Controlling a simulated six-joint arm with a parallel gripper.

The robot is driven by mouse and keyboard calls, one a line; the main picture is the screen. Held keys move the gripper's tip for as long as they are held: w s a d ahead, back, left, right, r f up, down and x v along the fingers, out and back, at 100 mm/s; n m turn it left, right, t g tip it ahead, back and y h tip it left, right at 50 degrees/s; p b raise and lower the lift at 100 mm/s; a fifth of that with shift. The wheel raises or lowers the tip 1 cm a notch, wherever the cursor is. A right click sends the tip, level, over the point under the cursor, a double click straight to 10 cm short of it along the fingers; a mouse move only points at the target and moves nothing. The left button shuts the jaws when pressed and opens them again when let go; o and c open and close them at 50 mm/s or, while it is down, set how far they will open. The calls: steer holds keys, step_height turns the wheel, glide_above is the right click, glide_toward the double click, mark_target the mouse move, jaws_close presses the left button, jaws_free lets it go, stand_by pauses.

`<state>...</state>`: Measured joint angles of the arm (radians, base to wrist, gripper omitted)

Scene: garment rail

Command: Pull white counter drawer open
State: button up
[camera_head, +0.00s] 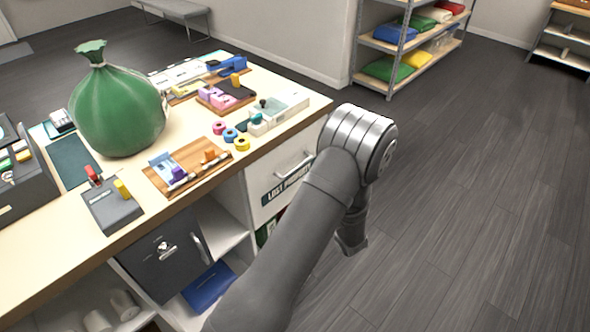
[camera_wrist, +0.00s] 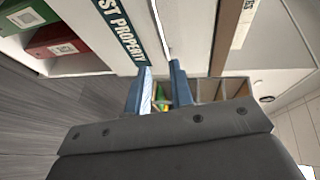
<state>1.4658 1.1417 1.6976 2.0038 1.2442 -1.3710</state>
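The white counter drawer (camera_head: 262,181) sits under the counter's right end and looks closed. Its pale bar handle (camera_head: 294,166) and dark "LOST PROPERTY" label (camera_head: 284,187) show on its front. In the wrist view the label (camera_wrist: 121,32) and the white drawer front (camera_wrist: 190,30) are close by. The thin handle (camera_wrist: 160,22) runs down toward the gap between my gripper's (camera_wrist: 160,67) two blue fingers. The fingers stand apart; I cannot tell whether either touches the handle. In the head view my arm hides the gripper and part of the drawer's right side.
The counter top (camera_head: 300,92) holds a green sack (camera_head: 118,110) and several small items. A dark safe-like box (camera_head: 165,258) is on the shelf below. In the wrist view, green and red boxes (camera_wrist: 58,42) stand on a shelf. The floor (camera_head: 470,190) at right is clear.

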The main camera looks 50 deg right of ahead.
mark_target(295, 168)
steer(key=x, duration=1.7)
steer(key=shift+c, duration=0.2)
jaws_close()
